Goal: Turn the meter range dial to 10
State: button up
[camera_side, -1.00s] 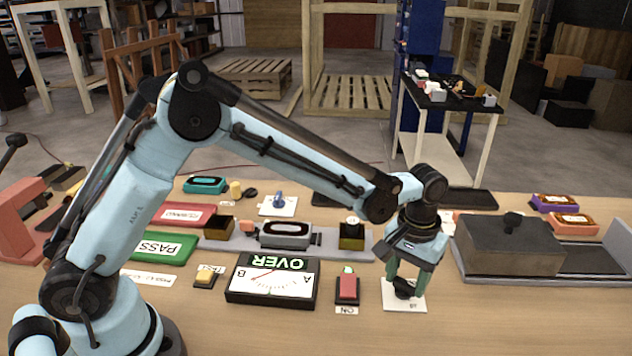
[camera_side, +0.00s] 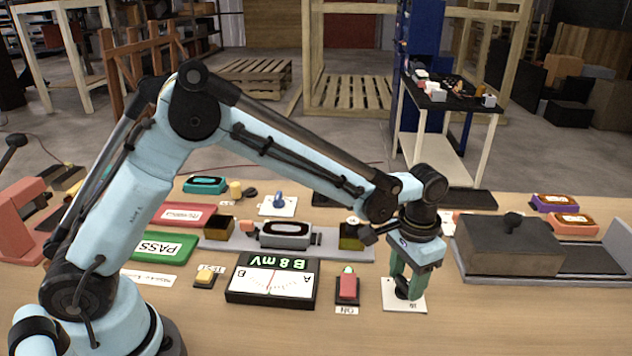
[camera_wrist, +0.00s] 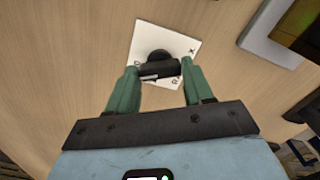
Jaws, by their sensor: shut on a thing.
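The range dial (camera_wrist: 158,66) is a black knob on a white plate (camera_wrist: 188,46), seen in the wrist view between my green fingers. My gripper (camera_side: 405,288) is shut on the dial at the right of the meter; it also shows in the wrist view (camera_wrist: 157,78). The plate (camera_side: 415,303) lies on the table, its markings mostly covered or too small to read. The meter (camera_side: 272,280) has a white face with a red needle near the middle.
A red button (camera_side: 347,287) marked ON stands between meter and dial. A yellow button (camera_side: 205,276) is left of the meter. A conveyor with a grey detector (camera_side: 286,235) runs behind. A dark box (camera_side: 508,243) sits right of my gripper. The table in front is clear.

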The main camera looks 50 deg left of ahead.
aim_at(405, 281)
jog(key=o, duration=1)
jog(key=shift+o, duration=0.2)
jog(key=shift+r, duration=0.15)
notch_tip(405, 281, up, 12)
